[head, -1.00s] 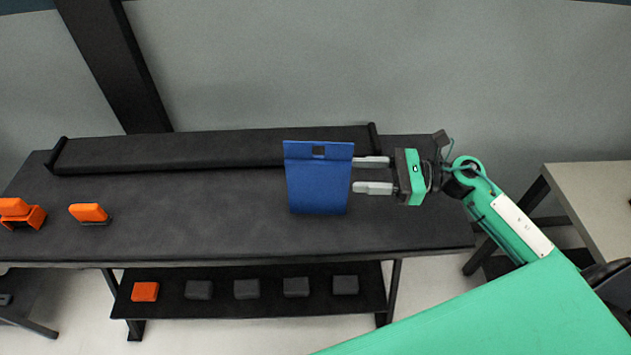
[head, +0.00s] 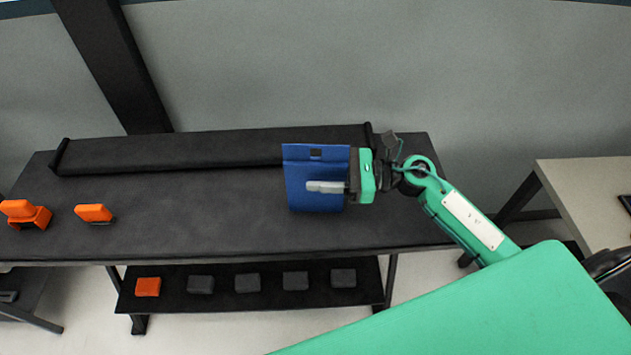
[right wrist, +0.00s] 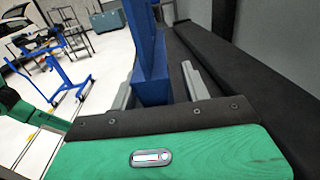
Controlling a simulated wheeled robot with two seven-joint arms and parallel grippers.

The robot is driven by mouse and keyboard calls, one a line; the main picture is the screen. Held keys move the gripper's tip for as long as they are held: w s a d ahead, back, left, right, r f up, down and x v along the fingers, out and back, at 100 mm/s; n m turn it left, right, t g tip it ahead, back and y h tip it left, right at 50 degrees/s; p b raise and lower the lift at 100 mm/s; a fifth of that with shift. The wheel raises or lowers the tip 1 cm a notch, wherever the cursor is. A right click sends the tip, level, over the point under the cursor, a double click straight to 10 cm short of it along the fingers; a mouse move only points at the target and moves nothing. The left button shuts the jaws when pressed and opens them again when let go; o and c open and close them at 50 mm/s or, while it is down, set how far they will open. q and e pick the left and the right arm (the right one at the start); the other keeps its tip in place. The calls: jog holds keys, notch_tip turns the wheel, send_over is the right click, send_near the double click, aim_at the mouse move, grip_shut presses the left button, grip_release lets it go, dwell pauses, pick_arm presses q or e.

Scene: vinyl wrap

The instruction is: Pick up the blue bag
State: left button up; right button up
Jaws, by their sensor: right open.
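The blue bag (head: 302,196) stands upright on the dark table, a flat panel with a small slot near its top edge. My right gripper (head: 315,180) is at the bag from its right side. One pale finger lies across the front of the bag; the other is hidden behind it. In the right wrist view, the blue bag (right wrist: 152,75) stands between the two spread fingers of my right gripper (right wrist: 157,88), with a clear gap on the right finger's side. My left gripper is not in view.
The dark table (head: 190,215) is mostly clear to the left. A long black roll (head: 200,150) lies along its back edge. Orange tools (head: 93,213) sit at the left. The lower shelf (head: 230,299) holds an orange block and several dark blocks. A pale table (head: 590,190) stands right.

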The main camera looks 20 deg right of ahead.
jog(key=c, duration=1)
grip_shut()
jog(key=shift+r, duration=0.1)
